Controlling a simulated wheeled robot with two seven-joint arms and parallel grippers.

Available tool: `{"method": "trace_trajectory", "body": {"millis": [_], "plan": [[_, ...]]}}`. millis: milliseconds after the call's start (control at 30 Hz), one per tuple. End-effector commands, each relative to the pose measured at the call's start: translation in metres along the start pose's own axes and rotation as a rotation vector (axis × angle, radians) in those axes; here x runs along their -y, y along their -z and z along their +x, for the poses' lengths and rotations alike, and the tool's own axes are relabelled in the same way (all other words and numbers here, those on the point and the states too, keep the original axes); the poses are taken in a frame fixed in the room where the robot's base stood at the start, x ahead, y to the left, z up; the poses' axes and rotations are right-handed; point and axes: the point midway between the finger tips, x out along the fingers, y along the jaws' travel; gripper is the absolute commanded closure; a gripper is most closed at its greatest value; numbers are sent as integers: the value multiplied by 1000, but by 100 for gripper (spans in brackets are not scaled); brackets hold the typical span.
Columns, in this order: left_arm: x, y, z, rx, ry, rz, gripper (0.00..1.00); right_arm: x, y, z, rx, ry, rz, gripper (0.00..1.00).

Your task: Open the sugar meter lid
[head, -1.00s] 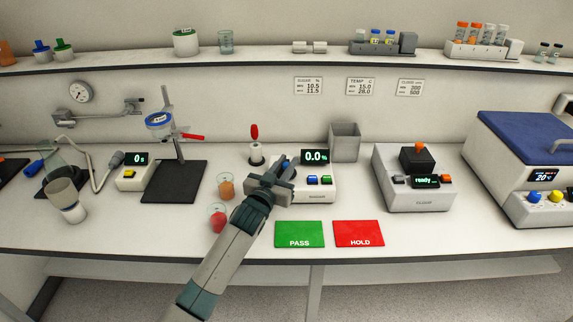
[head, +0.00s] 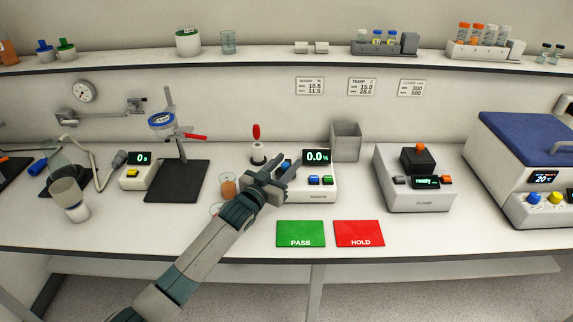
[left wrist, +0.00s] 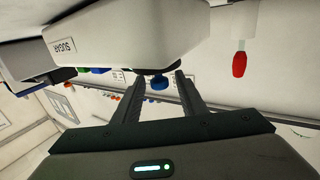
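The sugar meter (head: 319,196) is a white box with a 0.0% display and blue and green buttons. It fills the top of the left wrist view, upside down, with its SUGAR label (left wrist: 64,47). My left gripper (head: 287,165) is at the meter's left side. In the left wrist view its two fingers (left wrist: 157,78) are apart, with the knob between or just beyond their tips and gaps visible. Whether the lid is raised is hard to tell. My right gripper is out of view.
An orange cup (head: 228,187) is close to my left arm. A grey bin (head: 346,142) stands behind the meter. Green PASS (head: 300,233) and red HOLD (head: 359,233) mats lie in front.

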Motion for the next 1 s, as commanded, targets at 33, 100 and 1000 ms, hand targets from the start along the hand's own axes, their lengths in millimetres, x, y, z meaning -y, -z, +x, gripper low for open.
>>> {"method": "trace_trajectory", "body": {"millis": [33, 100, 1000], "plan": [[0, 0, 0, 0, 0, 0, 62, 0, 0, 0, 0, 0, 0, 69], [0, 0, 0, 0, 0, 0, 62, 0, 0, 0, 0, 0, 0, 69], [0, -4, -80, 1, 0, 1, 62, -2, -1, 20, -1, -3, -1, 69]]}}
